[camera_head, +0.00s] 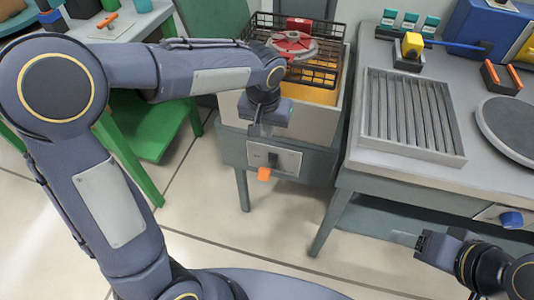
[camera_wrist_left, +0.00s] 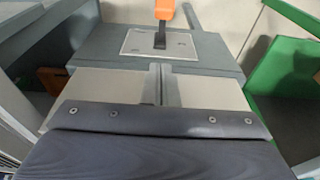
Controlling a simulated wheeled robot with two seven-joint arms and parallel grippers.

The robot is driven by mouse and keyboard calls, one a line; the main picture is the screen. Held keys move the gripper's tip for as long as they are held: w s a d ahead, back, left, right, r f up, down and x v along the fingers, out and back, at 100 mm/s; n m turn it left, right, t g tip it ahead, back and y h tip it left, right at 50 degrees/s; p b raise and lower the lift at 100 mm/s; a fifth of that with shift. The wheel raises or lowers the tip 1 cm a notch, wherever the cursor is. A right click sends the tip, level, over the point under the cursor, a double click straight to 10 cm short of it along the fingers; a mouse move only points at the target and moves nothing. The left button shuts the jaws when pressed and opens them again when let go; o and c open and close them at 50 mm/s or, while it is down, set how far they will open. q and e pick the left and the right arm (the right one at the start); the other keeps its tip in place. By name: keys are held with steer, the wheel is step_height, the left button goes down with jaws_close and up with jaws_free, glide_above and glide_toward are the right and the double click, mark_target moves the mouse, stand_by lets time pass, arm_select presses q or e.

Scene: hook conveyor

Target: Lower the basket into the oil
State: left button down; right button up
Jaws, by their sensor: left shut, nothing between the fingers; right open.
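The black wire basket (camera_head: 262,30) sits at the top of the fryer (camera_head: 315,125), above yellow oil (camera_head: 312,94). I cannot tell whether it touches the oil. On the fryer's front, a lever with an orange handle (camera_head: 264,173) sticks out from a pale plate (camera_head: 288,160). The left wrist view also shows the orange handle (camera_wrist_left: 165,9) and plate (camera_wrist_left: 130,42). My left gripper (camera_head: 257,130) is shut and empty, just above the lever and apart from the handle; its fingers (camera_wrist_left: 162,72) show in the wrist view. My right gripper (camera_head: 420,243) is open and empty at lower right.
A red and grey round object (camera_head: 292,44) lies over the basket. Right of the fryer, a grey table (camera_head: 400,172) holds a ribbed tray (camera_head: 414,115), a round grey plate (camera_head: 512,122) and a yellow block (camera_head: 412,44). A green stand (camera_head: 165,135) is at left. The floor in front is clear.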

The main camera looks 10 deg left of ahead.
arm_select(q)
steer(key=b, duration=0.1)
glide_above(266, 169)
steer(key=w, duration=0.2)
step_height(266, 169, down, 10)
steer(key=shift+w+r, duration=0.1)
steer(key=shift+r, duration=0.1)
steer(key=s+f, duration=0.1)
steer(key=f, duration=0.1)
steer(key=shift+s+f+b, duration=0.35)
steer(key=shift+s+f, duration=0.2)
steer(key=shift+f, duration=0.15)
